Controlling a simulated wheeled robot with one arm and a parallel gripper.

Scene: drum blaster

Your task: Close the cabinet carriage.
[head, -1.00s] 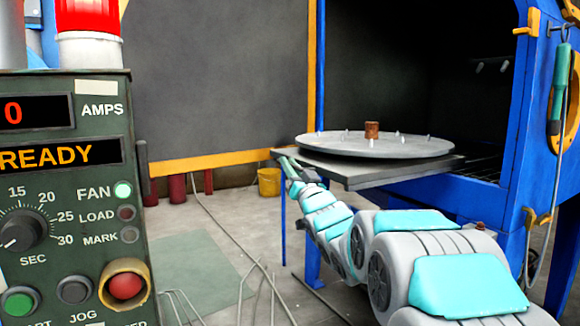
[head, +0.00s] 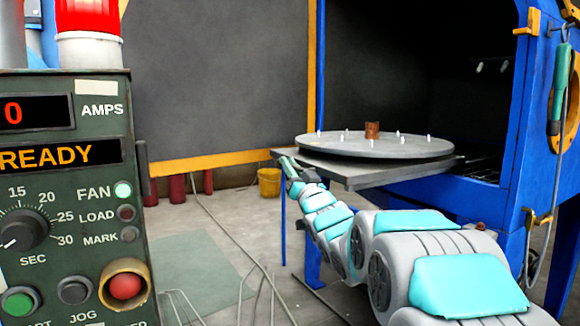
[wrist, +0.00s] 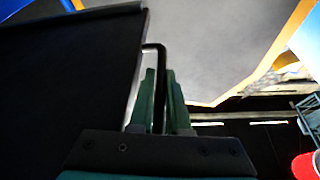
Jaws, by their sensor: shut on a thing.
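The cabinet carriage (head: 350,172) is a flat grey tray sticking out of the blue cabinet (head: 440,192). A round grey turntable (head: 350,146) with small pale pegs and a brown block (head: 372,129) sits on it. My gripper (head: 285,161) is at the carriage's near left corner. In the wrist view, the green fingers of my gripper (wrist: 162,82) are shut on a thin black handle (wrist: 153,46) that bends out from the dark carriage edge (wrist: 75,60). The handle is barely visible in the head view, hidden by the fingers.
A green control panel (head: 66,190) with a red lamp (head: 88,32) stands close at left. The cabinet's big grey door (head: 215,80) is swung open. A yellow bucket (head: 269,182) and red cylinders (head: 177,189) stand behind. Cables (head: 225,230) lie on the floor.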

